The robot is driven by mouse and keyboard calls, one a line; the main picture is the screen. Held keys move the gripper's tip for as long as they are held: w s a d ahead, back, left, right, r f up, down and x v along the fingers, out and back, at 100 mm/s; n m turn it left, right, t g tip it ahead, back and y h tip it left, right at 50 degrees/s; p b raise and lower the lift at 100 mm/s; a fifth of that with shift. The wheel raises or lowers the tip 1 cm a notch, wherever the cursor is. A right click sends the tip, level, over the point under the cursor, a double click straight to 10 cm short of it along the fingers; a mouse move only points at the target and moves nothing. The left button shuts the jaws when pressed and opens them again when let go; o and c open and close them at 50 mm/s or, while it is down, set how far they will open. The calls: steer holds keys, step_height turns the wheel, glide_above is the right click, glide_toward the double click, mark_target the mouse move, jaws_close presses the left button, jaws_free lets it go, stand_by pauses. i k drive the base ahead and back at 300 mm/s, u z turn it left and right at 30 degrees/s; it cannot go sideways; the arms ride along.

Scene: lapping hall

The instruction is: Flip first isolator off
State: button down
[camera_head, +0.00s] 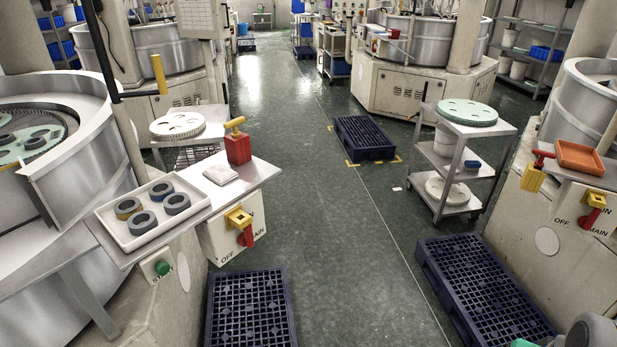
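An isolator box (212,240), white, is on the front of the left machine, under its steel shelf. It carries a yellow plate (238,217) and a red handle (246,237) that hangs downward, with ON, OFF and MAIN lettering around it. A second isolator with a yellow plate (596,200) and red handle (590,219) is on the right machine, also lettered. Its handle slopes down to the left. The frame does not show which is first, and the exact switch positions are hard to tell. My gripper is not in view.
A white tray (112,225) of dark rings, a red can (238,148) and a cloth lie on the left shelf. Dark pallets (248,310) (487,290) lie on the floor at front. A trolley (470,145) stands right of centre.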

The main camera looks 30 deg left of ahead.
mark_target(245, 239)
steer(key=i, duration=1.85)
steer(key=u, duration=4.15)
steer(key=i, duration=0.5)
steer(key=u, duration=0.1)
